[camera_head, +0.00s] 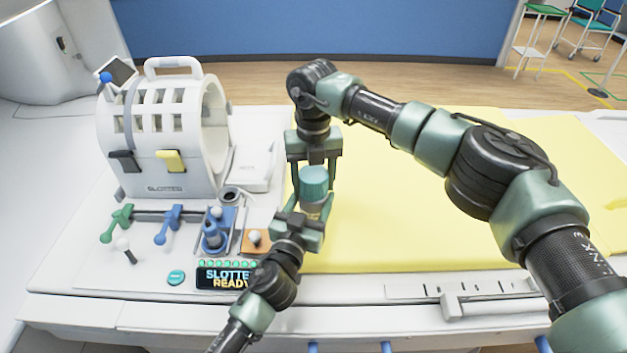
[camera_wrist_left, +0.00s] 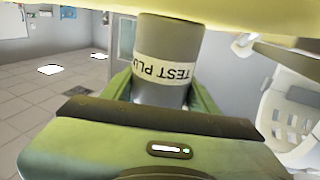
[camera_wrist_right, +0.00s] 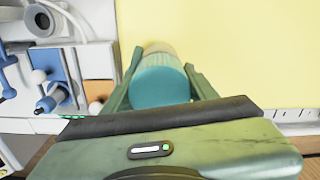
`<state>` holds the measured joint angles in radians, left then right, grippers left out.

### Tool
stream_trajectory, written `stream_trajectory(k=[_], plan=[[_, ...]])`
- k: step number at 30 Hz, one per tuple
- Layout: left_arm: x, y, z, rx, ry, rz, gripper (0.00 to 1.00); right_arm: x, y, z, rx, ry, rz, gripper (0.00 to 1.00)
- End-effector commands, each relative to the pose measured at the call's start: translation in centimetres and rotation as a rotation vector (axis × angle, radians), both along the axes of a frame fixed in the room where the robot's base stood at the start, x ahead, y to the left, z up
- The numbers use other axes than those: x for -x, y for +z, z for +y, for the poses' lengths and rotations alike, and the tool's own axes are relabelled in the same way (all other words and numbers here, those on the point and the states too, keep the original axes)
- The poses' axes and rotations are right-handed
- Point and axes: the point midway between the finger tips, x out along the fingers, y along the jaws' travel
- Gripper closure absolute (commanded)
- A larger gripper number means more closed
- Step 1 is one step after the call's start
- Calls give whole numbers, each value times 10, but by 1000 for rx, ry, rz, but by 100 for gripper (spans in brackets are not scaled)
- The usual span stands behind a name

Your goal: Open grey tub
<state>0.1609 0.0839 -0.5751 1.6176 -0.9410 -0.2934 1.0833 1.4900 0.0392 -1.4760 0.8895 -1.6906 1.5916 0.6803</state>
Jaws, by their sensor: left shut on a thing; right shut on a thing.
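The grey tub (camera_head: 312,211) stands near the left edge of the yellow pad, and its teal lid (camera_head: 314,183) is on top. My left gripper (camera_head: 301,228) is shut on the tub's body from the front. In the left wrist view the grey body (camera_wrist_left: 167,45) sits between the fingers, with a pale "TEST PLU…" label. My right gripper (camera_head: 313,168) comes from above, its fingers on both sides of the teal lid. The right wrist view shows the lid (camera_wrist_right: 160,84) between the fingers. I cannot tell whether the lid has turned.
A white ring-shaped scanner model (camera_head: 160,135) stands on the left. The yellow pad (camera_head: 410,220) to the right is clear under my right arm.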

Motion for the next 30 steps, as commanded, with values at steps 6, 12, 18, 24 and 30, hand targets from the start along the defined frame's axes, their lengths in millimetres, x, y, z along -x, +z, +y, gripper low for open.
stream_trajectory(k=[6,12,18,24,30], plan=[[1,0,-1,0,-3,-1,100,-1,1,-1,1,458,-4,91],[1,0,-1,0,-3,-1,100,-1,2,0,0,885,-5,91],[1,0,-2,0,-4,-1,100,-1,2,0,1,1311,-4,91],[1,0,-2,0,-4,-1,100,0,2,0,1,1739,-3,91],[1,0,-2,0,-4,-1,100,0,2,-1,2,2164,-2,91]])
